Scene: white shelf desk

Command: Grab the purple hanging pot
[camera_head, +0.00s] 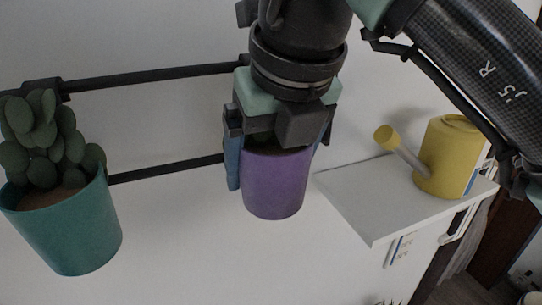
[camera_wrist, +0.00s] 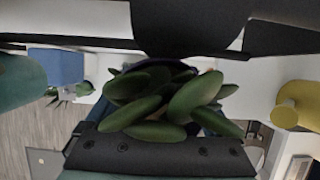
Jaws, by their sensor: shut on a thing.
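The purple hanging pot (camera_head: 274,184) is in the middle of the head view, directly below my gripper (camera_head: 279,165). The blue fingers reach down on both sides of the pot, and the gripper is shut on it. The pot looks close to upright, near the black rails; I cannot tell whether it still hangs on them. In the wrist view, green succulent leaves (camera_wrist: 165,100) fill the middle, and a dark rim shows behind them. Most of the pot's top is hidden by my gripper in the head view.
A teal pot (camera_head: 68,232) with a cactus-like plant hangs at the left. Two black rails (camera_head: 150,76) run along the wall. A yellow watering can (camera_head: 448,160) stands on a white shelf (camera_head: 365,205) at the right. Blank wall lies below the purple pot.

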